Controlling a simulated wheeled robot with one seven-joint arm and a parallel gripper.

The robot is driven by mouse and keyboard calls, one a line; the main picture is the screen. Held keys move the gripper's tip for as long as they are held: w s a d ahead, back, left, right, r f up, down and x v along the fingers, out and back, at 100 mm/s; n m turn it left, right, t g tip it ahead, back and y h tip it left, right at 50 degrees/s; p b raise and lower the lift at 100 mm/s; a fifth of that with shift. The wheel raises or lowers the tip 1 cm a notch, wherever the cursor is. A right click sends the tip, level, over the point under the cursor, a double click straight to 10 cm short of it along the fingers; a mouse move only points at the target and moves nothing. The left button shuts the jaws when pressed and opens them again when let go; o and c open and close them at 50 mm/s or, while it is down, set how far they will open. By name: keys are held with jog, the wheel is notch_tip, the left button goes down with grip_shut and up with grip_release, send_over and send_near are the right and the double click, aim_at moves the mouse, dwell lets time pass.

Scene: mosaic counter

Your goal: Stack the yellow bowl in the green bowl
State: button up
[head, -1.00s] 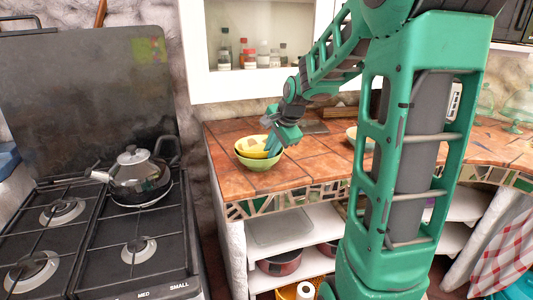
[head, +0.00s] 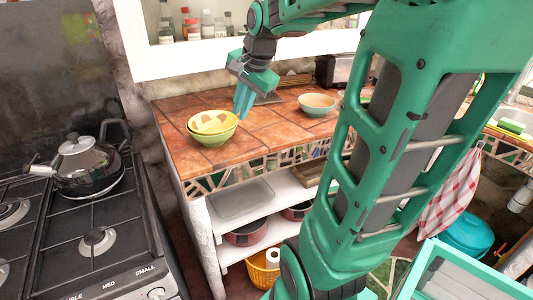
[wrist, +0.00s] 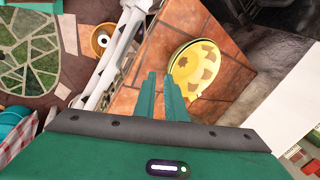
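Another bowl (head: 317,104), teal with a pale inside, stands farther right on the counter (head: 262,128). A stove with a kettle (head: 86,162) is at the left. Bottles (head: 193,28) stand in the wall niche. Pots and a basket are on and below the lower shelves.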

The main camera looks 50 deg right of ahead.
jog(key=s+a+f+n+g, duration=0.2)
jog(key=s+f+n, duration=0.3)
jog(key=s, duration=0.6)
jog(key=s+a+f+n+g, duration=0.3)
jog(key=s+f+n, duration=0.2)
jog(key=s, duration=0.7)
jog(key=shift+f+y, duration=0.3)
jog(key=shift+f, duration=0.25)
